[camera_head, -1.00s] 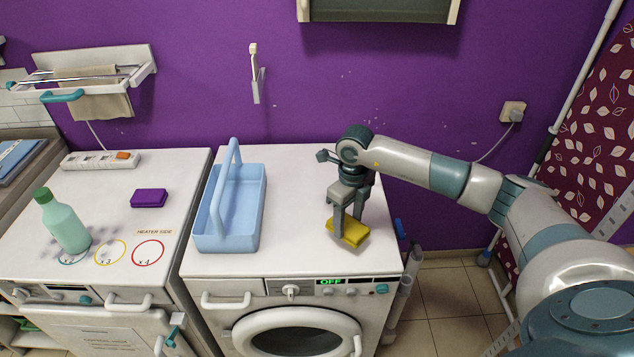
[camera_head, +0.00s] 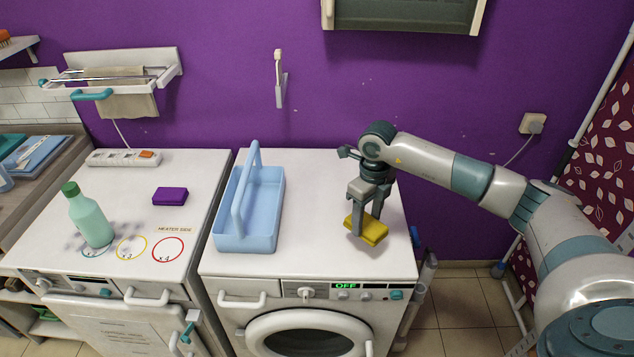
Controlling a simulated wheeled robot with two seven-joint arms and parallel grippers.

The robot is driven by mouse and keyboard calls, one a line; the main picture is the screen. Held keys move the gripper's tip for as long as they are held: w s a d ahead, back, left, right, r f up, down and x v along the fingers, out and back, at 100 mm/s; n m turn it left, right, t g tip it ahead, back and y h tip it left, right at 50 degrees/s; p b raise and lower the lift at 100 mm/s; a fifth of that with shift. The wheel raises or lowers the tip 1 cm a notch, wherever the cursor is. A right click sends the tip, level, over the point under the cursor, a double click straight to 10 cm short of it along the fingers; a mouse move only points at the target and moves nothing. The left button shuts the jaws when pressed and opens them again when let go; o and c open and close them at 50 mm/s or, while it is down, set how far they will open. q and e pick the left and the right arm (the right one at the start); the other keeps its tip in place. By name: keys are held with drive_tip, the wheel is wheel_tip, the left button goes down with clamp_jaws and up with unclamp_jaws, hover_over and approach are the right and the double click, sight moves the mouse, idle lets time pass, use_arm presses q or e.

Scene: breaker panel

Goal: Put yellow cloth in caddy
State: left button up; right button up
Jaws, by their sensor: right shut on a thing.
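The yellow cloth (camera_head: 367,230) is a small folded block at the right of the white washing machine's top. My right gripper (camera_head: 366,217) points down and is shut on it. The cloth looks at or just above the surface; I cannot tell whether it touches. The caddy (camera_head: 250,243) is a light blue open box with a tall arched handle. It stands on the same top, to the left of my right gripper, and looks empty. My left gripper is out of view.
The left machine top holds a green bottle (camera_head: 88,218), a purple block (camera_head: 169,196) and a power strip (camera_head: 124,158). The washer top (camera_head: 312,210) is clear between caddy and cloth. A wall cabinet (camera_head: 404,12) hangs above.

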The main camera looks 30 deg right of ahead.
drive_tip(key=shift+a+r+n, duration=0.1)
drive_tip(key=shift+a+n, duration=0.5)
drive_tip(key=shift+n, duration=0.1)
drive_tip(key=s+a+r+n+b, duration=0.2)
drive_tip(key=s+a+n, duration=0.4)
drive_tip(key=n, duration=0.9)
drive_tip(key=s+a+r+n+b, duration=0.2)
drive_tip(key=s+a+n+b, duration=0.2)
drive_tip(key=a+n, duration=0.8)
drive_tip(key=s+n, duration=0.2)
drive_tip(key=n, duration=0.2)
drive_tip(key=shift+a+b, duration=0.25)
drive_tip(key=shift+b, duration=0.15)
drive_tip(key=shift+r, duration=0.1)
